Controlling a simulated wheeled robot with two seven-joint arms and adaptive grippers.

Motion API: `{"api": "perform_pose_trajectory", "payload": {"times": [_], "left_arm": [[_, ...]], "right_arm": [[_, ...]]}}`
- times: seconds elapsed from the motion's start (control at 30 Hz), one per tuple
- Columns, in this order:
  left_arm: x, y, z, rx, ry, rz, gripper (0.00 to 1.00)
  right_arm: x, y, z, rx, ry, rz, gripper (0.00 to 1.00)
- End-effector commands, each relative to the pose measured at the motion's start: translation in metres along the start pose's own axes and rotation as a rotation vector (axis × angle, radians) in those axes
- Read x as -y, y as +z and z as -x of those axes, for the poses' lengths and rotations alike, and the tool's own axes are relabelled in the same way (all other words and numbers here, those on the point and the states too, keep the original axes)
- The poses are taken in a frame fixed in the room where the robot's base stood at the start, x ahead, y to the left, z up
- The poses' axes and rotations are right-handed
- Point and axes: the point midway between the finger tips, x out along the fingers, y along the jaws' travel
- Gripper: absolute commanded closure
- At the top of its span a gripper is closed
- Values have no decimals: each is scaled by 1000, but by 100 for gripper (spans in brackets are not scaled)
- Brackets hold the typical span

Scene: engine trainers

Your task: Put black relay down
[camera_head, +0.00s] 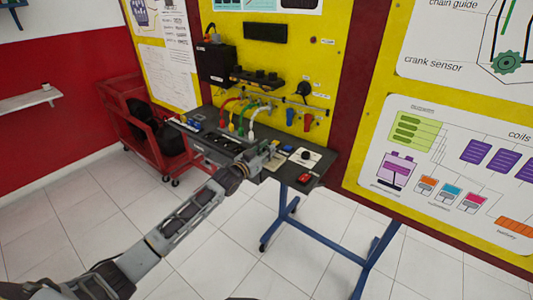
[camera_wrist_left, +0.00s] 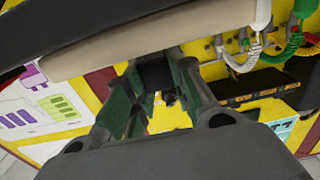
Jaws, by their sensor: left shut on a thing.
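My left arm reaches from the lower left to the dark table (camera_head: 272,172) in the head view. Its gripper (camera_head: 264,157) is over the table's front part, and its fingertips are too small there to make out what they hold. In the left wrist view the gripper (camera_wrist_left: 158,92) is shut on a small black block, which I take as the black relay (camera_wrist_left: 155,73), between its two greenish finger pads. The relay's contact with any surface cannot be told. My right gripper is not in view.
A white plate with a black round part (camera_head: 305,156) and a red item (camera_head: 304,178) lie on the table's right part. Coloured cables (camera_head: 240,122) hang behind the gripper by the yellow panel (camera_head: 330,65). A red cart (camera_head: 120,100) stands left.

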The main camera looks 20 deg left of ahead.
Motion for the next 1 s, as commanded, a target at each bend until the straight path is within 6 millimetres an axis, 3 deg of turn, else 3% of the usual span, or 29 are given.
{"api": "perform_pose_trajectory", "payload": {"times": [0.13,0.6,0.63,0.8,1.0], "left_arm": [[0,12,0,0,0,0,95],[0,15,0,-1,0,-1,95],[0,16,0,-1,0,-1,75],[0,15,0,-1,0,-1,55],[0,15,0,-1,0,-1,55]], "right_arm": [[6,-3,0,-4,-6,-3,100],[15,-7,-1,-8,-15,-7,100],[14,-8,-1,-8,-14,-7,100],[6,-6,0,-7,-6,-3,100],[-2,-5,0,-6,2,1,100]]}}
